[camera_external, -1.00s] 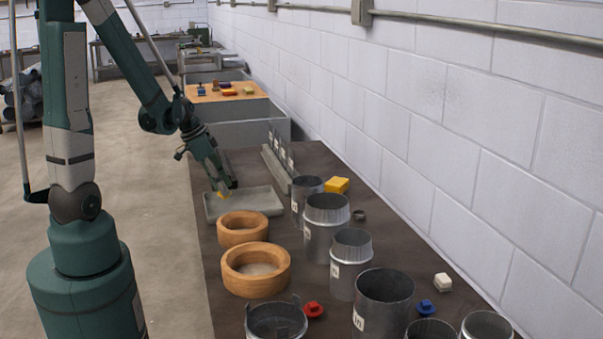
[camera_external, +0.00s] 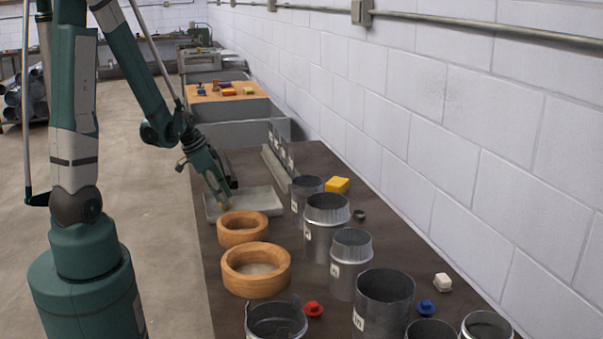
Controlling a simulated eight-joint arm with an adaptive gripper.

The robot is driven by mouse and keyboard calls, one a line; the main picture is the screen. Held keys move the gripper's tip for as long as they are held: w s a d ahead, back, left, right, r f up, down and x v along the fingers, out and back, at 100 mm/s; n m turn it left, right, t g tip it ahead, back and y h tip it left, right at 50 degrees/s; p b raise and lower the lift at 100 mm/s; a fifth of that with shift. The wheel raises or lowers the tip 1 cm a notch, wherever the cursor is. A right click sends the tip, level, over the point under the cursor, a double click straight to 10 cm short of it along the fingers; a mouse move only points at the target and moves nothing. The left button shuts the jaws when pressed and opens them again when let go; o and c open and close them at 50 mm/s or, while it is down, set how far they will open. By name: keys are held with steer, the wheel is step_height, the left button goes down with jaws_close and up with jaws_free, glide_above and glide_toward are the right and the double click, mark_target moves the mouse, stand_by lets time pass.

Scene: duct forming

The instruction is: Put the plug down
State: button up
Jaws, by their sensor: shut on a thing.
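My gripper (camera_external: 222,194) points down over the grey shallow tray (camera_external: 261,200), near its left front part. It is shut on a small yellowish plug (camera_external: 226,205) that shows only as a speck at the fingertips. The fingers hide most of it, and I cannot tell whether it touches the tray floor. A red plug (camera_external: 313,309), a blue plug (camera_external: 426,307) and a white plug (camera_external: 442,282) rest on the dark bench near the front.
Two wooden rings (camera_external: 256,270) stand just in front of the tray. Several metal duct pieces (camera_external: 325,222) stand to the right, with a yellow block (camera_external: 337,185) behind them. A metal rail with upright plates (camera_external: 278,165) is behind the tray. A wooden board (camera_external: 225,92) lies farther back.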

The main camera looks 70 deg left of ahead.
steer(key=shift+f, duration=0.1)
steer(key=o, duration=0.8)
steer(key=shift+c, duration=0.2)
steer(key=shift+r, duration=0.2)
steer(key=p+v, duration=0.2)
steer(key=v, duration=1)
stand_by(1.0)
